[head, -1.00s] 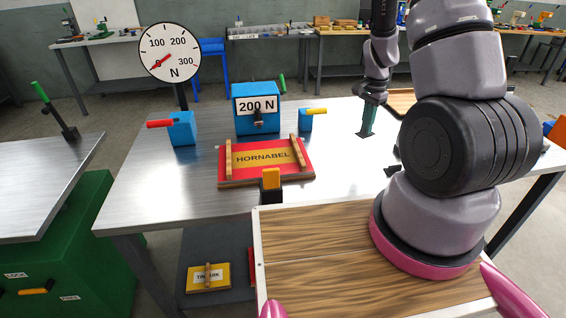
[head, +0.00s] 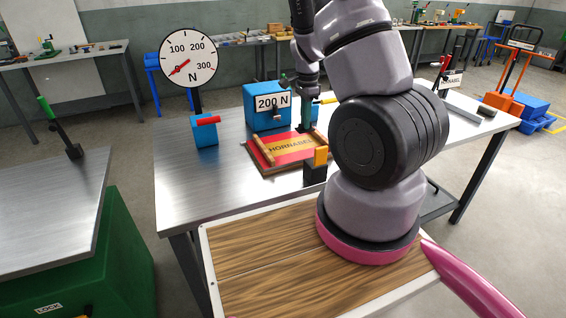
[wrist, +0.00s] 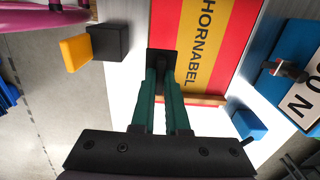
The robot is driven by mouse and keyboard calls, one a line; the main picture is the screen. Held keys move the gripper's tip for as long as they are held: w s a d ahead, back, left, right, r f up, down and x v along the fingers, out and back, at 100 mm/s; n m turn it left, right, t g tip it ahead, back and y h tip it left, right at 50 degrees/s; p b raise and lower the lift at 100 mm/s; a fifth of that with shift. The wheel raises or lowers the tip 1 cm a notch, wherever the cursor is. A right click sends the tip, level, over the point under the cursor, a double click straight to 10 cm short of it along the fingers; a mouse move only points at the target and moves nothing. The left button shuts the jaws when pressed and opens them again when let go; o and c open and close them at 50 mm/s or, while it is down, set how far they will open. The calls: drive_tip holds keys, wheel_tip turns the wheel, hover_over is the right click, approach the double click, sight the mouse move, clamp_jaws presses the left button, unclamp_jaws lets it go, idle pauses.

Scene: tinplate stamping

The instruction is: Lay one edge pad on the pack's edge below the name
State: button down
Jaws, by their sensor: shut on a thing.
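The pack (head: 293,152) lies on the metal table, red with a yellow band reading HORNABEL and a wooden batten near each end. It also shows in the wrist view (wrist: 225,75), its near edge on the left there. My gripper (wrist: 160,75) is shut on a small dark edge pad (wrist: 159,60) at its fingertips. In the wrist view the pad overlaps the pack's near edge, close to one batten (wrist: 200,99); whether it touches is unclear. In the head view my gripper (head: 303,128) is in front of the pack's far right part.
A black block with an orange top (head: 316,165) stands at the pack's near edge. The table's left part is clear.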

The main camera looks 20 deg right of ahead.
sight(302, 129)
drive_tip(key=f, duration=0.4)
drive_tip(key=a+f, duration=0.1)
drive_tip(key=f, duration=0.1)
drive_tip(key=shift+f, duration=2)
drive_tip(key=shift+d+f, duration=0.1)
drive_tip(key=shift+f, duration=0.05)
drive_tip(key=c, duration=0.9)
unclamp_jaws()
